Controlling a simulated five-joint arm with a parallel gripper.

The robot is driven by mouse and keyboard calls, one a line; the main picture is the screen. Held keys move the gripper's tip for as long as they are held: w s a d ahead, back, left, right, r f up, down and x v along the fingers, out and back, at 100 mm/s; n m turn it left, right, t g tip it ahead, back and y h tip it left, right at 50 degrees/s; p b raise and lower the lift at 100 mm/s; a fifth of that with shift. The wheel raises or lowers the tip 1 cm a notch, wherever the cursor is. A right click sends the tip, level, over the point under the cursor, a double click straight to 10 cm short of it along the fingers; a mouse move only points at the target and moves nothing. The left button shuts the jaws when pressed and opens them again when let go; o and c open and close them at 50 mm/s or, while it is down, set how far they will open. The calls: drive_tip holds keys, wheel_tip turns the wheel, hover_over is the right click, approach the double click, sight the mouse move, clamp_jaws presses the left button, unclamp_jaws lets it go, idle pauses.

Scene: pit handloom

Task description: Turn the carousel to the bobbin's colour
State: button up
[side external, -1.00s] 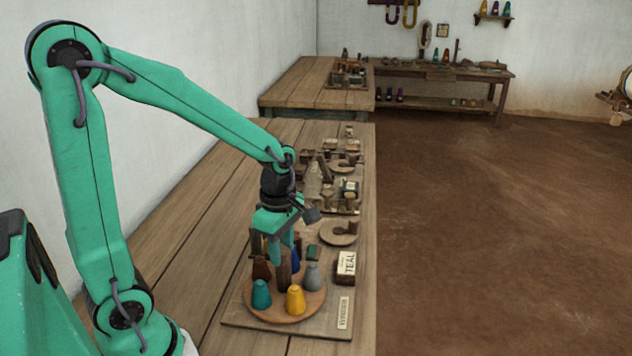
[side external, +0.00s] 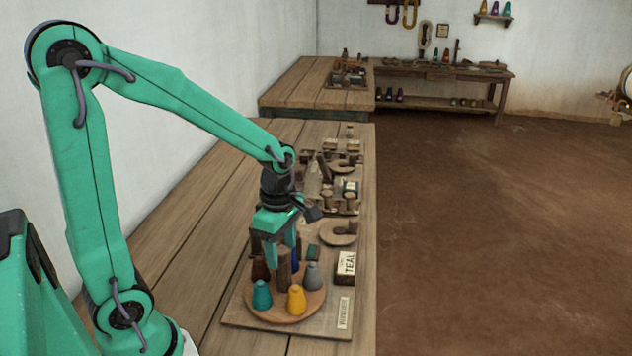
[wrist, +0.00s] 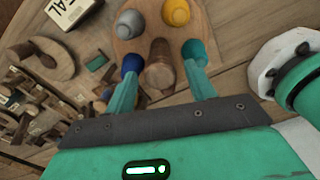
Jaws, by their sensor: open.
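The carousel is a round wooden disc (side external: 278,315) on a flat board, with a brown post (side external: 284,268) at its centre. Around the post stand a teal cone (side external: 261,295), a yellow cone (side external: 297,299), a grey cone (side external: 312,275), a dark brown cone (side external: 260,268) and a partly hidden blue cone. In the wrist view the blue cone (wrist: 132,64) is by the left finger, and the teal cone (wrist: 195,52) by the right. My gripper (wrist: 161,76) is open, its fingers on either side of the post (wrist: 159,68). Contact cannot be told. A block's card (side external: 346,263) reads TEAL.
A small label plate (side external: 343,313) lies on the board's right edge. Beyond the carousel, a round wooden piece (side external: 338,233) and several wooden fixtures crowd the bench. The bench top (side external: 205,250) to the left is clear.

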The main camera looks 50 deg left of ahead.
drive_tip(key=shift+r, duration=0.15)
drive_tip(key=shift+r, duration=3.75)
drive_tip(key=s+d+r+m+t, duration=0.1)
drive_tip(key=s+m, duration=0.3)
drive_tip(key=m, duration=0.7)
drive_tip(key=s+d+r+m+t, duration=0.1)
drive_tip(key=s+r+m+t, duration=0.3)
drive_tip(key=m, duration=0.8)
drive_tip(key=shift+d+t, duration=0.3)
drive_tip(key=shift+d, duration=0.1)
